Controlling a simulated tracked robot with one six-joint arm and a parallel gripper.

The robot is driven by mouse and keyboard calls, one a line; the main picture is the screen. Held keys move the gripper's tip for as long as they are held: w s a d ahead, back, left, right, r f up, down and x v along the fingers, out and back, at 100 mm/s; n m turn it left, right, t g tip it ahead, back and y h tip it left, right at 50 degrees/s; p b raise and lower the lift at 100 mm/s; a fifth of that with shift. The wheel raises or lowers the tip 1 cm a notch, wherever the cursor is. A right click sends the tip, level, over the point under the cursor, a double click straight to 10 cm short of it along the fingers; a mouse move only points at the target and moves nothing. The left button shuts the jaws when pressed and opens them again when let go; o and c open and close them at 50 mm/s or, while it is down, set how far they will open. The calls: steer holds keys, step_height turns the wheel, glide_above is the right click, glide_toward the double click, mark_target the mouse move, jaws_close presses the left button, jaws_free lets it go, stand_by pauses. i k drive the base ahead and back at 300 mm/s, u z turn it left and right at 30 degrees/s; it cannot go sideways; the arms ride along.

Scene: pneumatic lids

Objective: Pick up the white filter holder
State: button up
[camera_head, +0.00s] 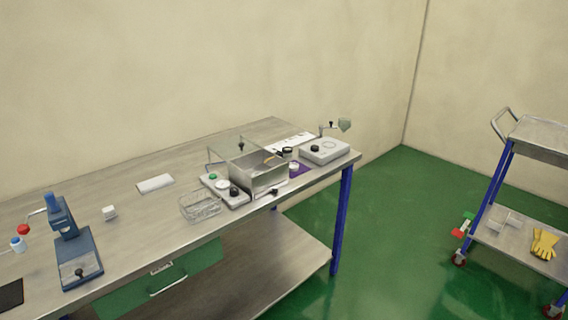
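I cannot tell for certain which thing is the white filter holder. A small white block-like piece (109,212) sits alone on the workbench (130,260), to the right of the blue press-like device. My gripper is not in view.
The blue device (75,255) stands at the left. A wire basket (200,207), a metal box with a clear lid (258,178) and a grey-white instrument (325,151) stand along the bench.

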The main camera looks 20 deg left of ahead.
mark_target(293, 166)
steer(key=u, duration=0.3)
steer(key=i, duration=0.7)
steer(key=u, duration=0.85)
steer(key=i, duration=0.5)
steer(key=u, duration=0.65)
steer(key=i, duration=0.5)
steer(key=u, duration=0.3)
